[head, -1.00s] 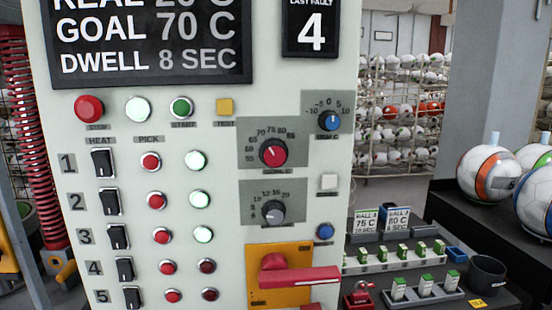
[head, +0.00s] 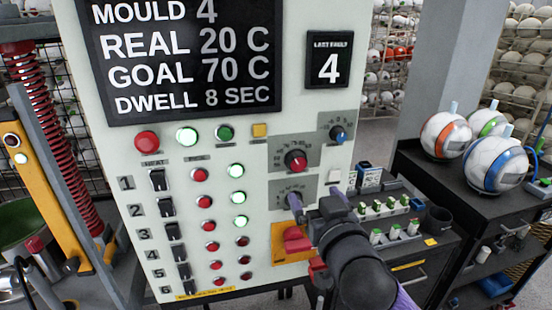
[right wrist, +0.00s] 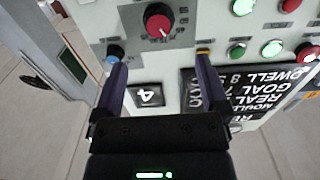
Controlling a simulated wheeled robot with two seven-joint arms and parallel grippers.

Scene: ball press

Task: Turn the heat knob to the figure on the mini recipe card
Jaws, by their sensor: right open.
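The red heat knob (head: 295,161) sits on a grey dial plate on the panel; its white mark points up and left, near 70. It also shows in the right wrist view (right wrist: 158,20), upside down, just beyond the fingers. My right gripper (head: 317,201) is open and empty, below the knob in the head view and apart from it. Its purple fingers also show in the right wrist view (right wrist: 160,65). Small recipe cards (head: 370,177) stand on the bench right of the panel, partly hidden; their print is too small to read. My left gripper is out of view.
The display (head: 190,60) reads GOAL 70 C, REAL 20 C. A blue knob (head: 338,134) is up and right of the heat knob. A grey knob is mostly hidden by my finger. Balls (head: 446,135) stand on a dark cart.

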